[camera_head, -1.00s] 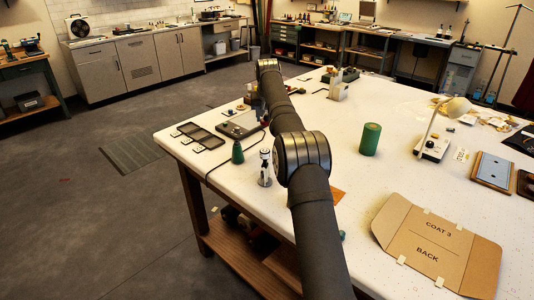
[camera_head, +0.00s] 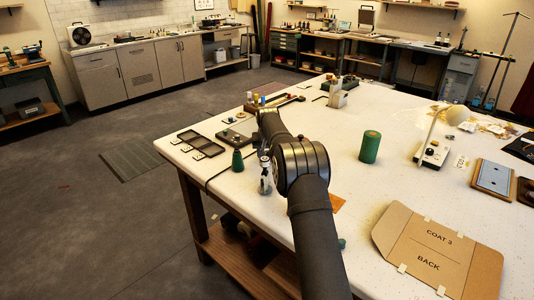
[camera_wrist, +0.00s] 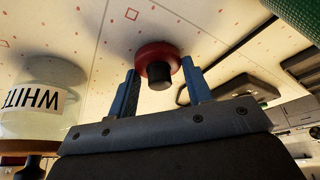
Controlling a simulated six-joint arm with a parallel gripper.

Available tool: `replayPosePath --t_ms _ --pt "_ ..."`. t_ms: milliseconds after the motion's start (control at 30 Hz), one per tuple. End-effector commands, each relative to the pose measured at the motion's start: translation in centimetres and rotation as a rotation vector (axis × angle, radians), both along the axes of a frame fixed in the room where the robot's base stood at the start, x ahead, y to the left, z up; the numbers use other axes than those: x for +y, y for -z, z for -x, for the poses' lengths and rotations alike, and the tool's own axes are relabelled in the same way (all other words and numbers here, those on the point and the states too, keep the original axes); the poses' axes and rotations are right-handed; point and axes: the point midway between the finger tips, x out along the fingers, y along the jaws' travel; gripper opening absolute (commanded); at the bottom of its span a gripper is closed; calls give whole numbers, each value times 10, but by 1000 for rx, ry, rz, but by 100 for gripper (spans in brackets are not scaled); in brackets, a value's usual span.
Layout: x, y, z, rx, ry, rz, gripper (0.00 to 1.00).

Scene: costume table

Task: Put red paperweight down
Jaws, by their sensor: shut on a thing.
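The red paperweight (camera_wrist: 157,55), a red disc with a black knob, shows in the wrist view between the two blue fingers of my gripper (camera_wrist: 162,84). My gripper is shut on it. The white speckled table top (camera_wrist: 110,40) lies behind the paperweight; whether the two touch I cannot tell.
A jar labelled WHITE (camera_wrist: 40,105) stands on the left in the wrist view. A green object (camera_wrist: 298,15) is at its upper right. In the head view, a dark green bottle (camera_head: 237,161), a black tray (camera_head: 201,145) and a green cylinder (camera_head: 370,147) stand around my arm.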

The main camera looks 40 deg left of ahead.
Motion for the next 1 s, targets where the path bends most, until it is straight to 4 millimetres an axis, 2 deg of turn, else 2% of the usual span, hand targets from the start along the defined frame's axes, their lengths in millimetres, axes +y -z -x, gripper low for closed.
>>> replayPosePath --t_ms 333,367,467,767,867,1000 --pt "0 3 0 -2 0 -2 15" --pt "0 3 0 -1 0 -1 50" --pt "0 3 0 -1 0 -1 68" --pt "0 1 0 -1 0 -1 68" --pt "-1 -6 1 -1 0 -1 68" --pt "-7 -26 7 -1 0 -3 68"
